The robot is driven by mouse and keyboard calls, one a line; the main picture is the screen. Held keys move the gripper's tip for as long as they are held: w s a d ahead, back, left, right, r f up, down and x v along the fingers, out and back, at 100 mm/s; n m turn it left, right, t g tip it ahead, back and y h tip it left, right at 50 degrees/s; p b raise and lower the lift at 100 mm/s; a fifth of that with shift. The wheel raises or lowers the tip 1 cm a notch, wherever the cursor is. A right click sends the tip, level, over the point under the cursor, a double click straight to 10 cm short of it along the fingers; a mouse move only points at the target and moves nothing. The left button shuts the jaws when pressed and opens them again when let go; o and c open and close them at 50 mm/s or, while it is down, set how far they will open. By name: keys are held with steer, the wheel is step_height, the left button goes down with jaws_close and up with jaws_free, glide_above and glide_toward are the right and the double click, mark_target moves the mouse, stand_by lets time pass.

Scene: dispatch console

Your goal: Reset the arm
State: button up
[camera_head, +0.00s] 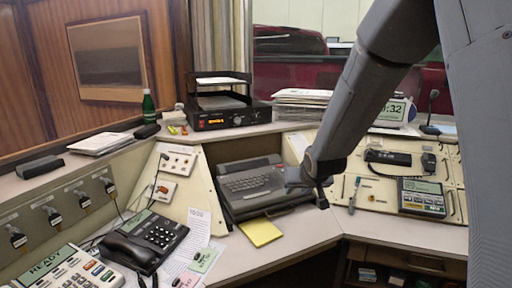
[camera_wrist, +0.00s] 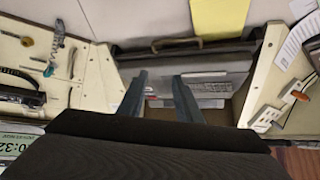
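My arm (camera_head: 365,85) comes down from the upper right in the head view. My gripper (camera_head: 307,193) hangs in front of the right side of the grey keyboard terminal (camera_head: 252,183). In the wrist view its two fingers (camera_wrist: 158,76) stand apart with nothing between them, so it is open and empty. The terminal also shows beyond the fingers in the wrist view (camera_wrist: 235,72). The gripper looks clear of the console, though the exact gap is hard to tell.
A yellow pad (camera_head: 260,232) lies on the desk before the terminal. A desk phone (camera_head: 146,238) and a keypad unit (camera_head: 70,270) stand at left. A black radio (camera_head: 228,118), stacked papers (camera_head: 302,97) and a green bottle (camera_head: 148,106) are on the upper shelf.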

steer(key=s+d+f+g, duration=0.1)
steer(key=s+d+g, duration=0.1)
steer(key=s, duration=0.8)
steer(key=s+d+f+g, duration=0.1)
steer(key=s+g, duration=0.3)
steer(key=s, duration=0.7)
steer(key=s+d+f+g+h, duration=0.1)
steer(key=s+d+f+g, duration=0.1)
steer(key=s, duration=0.9)
steer(key=shift+s+d+m+g, duration=0.25)
steer(key=shift+d+m+g, duration=0.15)
steer(key=shift+d, duration=0.15)
steer(key=shift+w+f, duration=0.1)
